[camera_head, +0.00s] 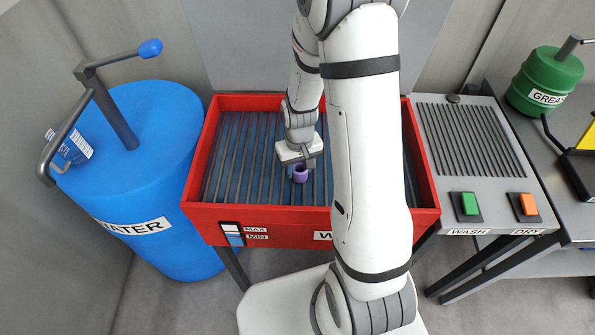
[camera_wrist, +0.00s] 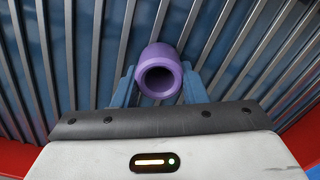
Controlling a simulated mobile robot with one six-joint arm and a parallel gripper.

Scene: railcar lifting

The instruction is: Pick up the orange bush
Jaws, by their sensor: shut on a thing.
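A purple bush (camera_head: 300,175), a short hollow cylinder, is between the fingers of my gripper (camera_head: 299,166), over the slatted red wash tub (camera_head: 200,213). In the wrist view the purple bush (camera_wrist: 160,52) shows its open end, with a grey-blue finger of my gripper (camera_wrist: 160,88) on each side. My gripper is shut on it. Whether the bush touches the slats below is hard to tell. No orange bush shows in either view; my arm hides part of the tub.
A blue water barrel (camera_head: 150,185) with a pump handle (camera_head: 115,60) stands left of the tub. On the right are a grey slatted unit (camera_head: 480,130) with green (camera_head: 468,204) and orange (camera_head: 527,205) buttons, and a green grease can (camera_head: 545,80). The tub's slats look otherwise clear.

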